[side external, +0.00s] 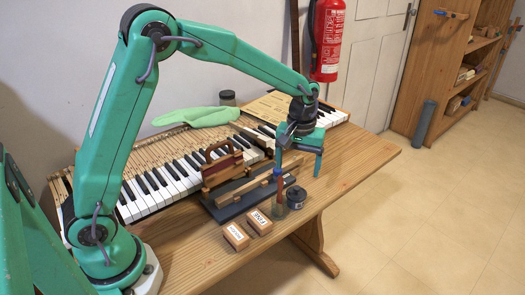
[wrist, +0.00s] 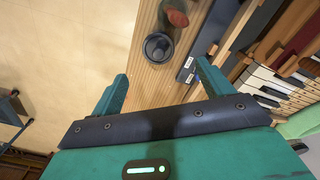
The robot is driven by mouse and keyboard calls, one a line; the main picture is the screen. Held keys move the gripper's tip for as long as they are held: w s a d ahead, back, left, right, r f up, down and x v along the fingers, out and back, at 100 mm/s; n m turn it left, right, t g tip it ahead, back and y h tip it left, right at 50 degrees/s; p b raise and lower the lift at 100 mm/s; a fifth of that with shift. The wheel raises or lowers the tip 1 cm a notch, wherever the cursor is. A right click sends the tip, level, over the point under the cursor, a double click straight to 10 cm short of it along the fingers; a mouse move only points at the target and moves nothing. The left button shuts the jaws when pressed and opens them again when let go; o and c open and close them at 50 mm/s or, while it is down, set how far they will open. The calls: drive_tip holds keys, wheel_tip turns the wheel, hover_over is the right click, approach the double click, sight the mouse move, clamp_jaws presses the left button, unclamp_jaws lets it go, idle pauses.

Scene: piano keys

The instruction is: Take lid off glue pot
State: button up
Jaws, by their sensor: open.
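The glue pot (side external: 296,198) is a small dark round pot standing on the wooden bench near its front edge. In the wrist view the pot (wrist: 158,47) is seen from above, with a dark round lid and a knob on top. My gripper (side external: 299,165) is open and empty, pointing down above and slightly right of the pot. In the wrist view my gripper (wrist: 161,74) has its fingers spread on either side, with the pot ahead beyond the tips, apart from them.
A brush with a reddish handle (wrist: 176,17) stands in a jar close beside the pot. Two labelled wooden blocks (side external: 236,236) lie to the left. A dark board with wooden pieces (side external: 238,197) and piano keys (side external: 165,183) lie behind. The bench's right end (side external: 365,155) is clear.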

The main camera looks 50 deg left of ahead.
sight(297, 187)
drive_tip(key=shift+f, duration=0.2)
drive_tip(key=shift+f, duration=1.2)
drive_tip(key=shift+f, duration=0.15)
drive_tip(key=shift+w+f, duration=0.15)
drive_tip(key=shift+f, duration=2.3)
drive_tip(key=shift+c, duration=0.5)
drive_tip(key=c, duration=0.9)
